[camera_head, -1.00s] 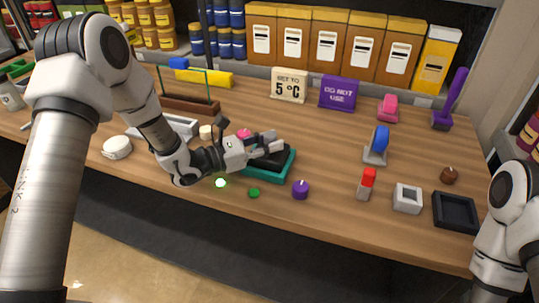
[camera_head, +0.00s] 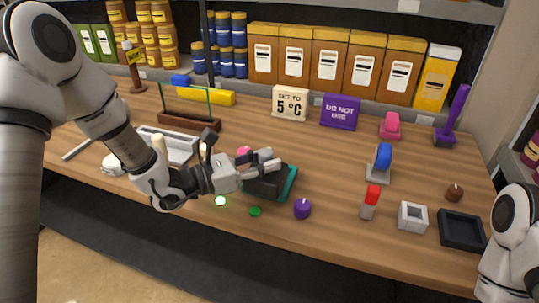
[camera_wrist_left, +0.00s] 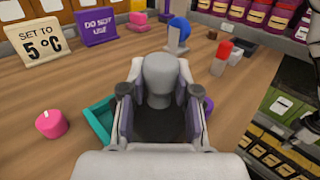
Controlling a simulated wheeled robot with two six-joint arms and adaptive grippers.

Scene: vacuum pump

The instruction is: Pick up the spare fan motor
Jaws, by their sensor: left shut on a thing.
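The spare fan motor shows as a dark block (camera_head: 264,184) in the head view. In the left wrist view, a grey rounded cylinder on a dark body (camera_wrist_left: 159,75) stands between the fingers. My left gripper (camera_head: 262,164) is shut on it. The motor is over the teal tray (camera_head: 291,181) and hides its front and left part. It appears raised off the tray; the gap beneath is hidden. The tray's left side shows in the left wrist view (camera_wrist_left: 98,115). My right arm is at the right edge, with its gripper out of view.
Near the tray are a purple candle (camera_head: 302,208), a green disc (camera_head: 255,211) and a pink candle (camera_wrist_left: 51,123). Further right are a blue-topped stand (camera_head: 380,163), a red-topped block (camera_head: 370,200) and a black tray (camera_head: 462,231). Signs (camera_head: 290,102) stand behind.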

